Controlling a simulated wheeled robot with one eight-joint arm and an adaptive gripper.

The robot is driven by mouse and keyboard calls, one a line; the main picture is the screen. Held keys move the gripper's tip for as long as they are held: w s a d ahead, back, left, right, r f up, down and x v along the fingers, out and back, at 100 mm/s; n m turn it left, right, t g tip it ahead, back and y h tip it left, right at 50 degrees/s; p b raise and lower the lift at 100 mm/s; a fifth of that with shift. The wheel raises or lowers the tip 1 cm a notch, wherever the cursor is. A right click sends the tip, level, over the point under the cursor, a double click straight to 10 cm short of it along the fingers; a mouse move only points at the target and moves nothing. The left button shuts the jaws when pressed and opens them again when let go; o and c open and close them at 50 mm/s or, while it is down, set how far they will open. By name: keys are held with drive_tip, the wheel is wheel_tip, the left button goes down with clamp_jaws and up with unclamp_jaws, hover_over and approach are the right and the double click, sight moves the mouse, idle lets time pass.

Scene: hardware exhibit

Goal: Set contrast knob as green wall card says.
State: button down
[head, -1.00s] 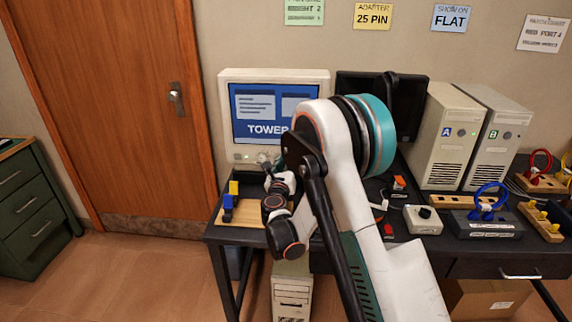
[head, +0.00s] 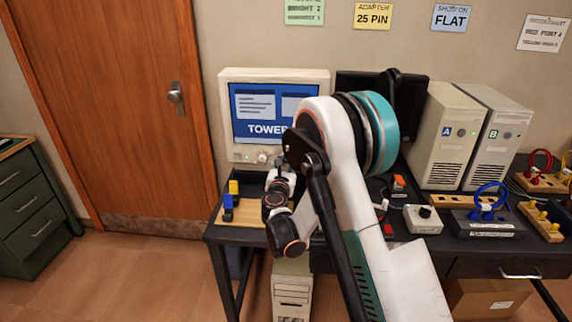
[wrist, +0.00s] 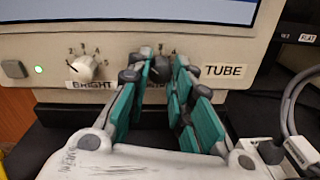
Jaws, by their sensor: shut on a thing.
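The CRT monitor (head: 275,82) shows a blue screen with the word TOWER. In the wrist view, its lower bezel (wrist: 215,50) carries the BRIGHT knob (wrist: 85,68) at left, with a numbered dial. The contrast knob (wrist: 161,68) sits between my fingers, mostly hidden with its label; only a few dial numbers show above. My gripper (wrist: 160,75) is shut on the contrast knob, with teal pads on both sides. The knob's pointer cannot be read. The green wall card (head: 305,12) is cut off at the top; BRIGHT 2 reads, the other lines are unclear.
A dark flat monitor (head: 410,110) and two beige towers, A (head: 440,135) and B (head: 497,135), stand to the right. A wooden block with yellow and blue pieces (head: 232,205) lies at the desk's left end.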

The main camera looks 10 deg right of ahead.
drive_tip(key=m, duration=1)
drive_tip(key=shift+s+m+y, duration=0.1)
drive_tip(key=shift+m+y, duration=0.2)
drive_tip(key=shift+m, duration=0.1)
drive_tip(key=m, duration=0.9)
drive_tip(key=shift+y, duration=0.3)
drive_tip(key=m, duration=0.5)
drive_tip(key=shift+m, duration=0.4)
drive_tip(key=c, duration=1.4)
unclamp_jaws()
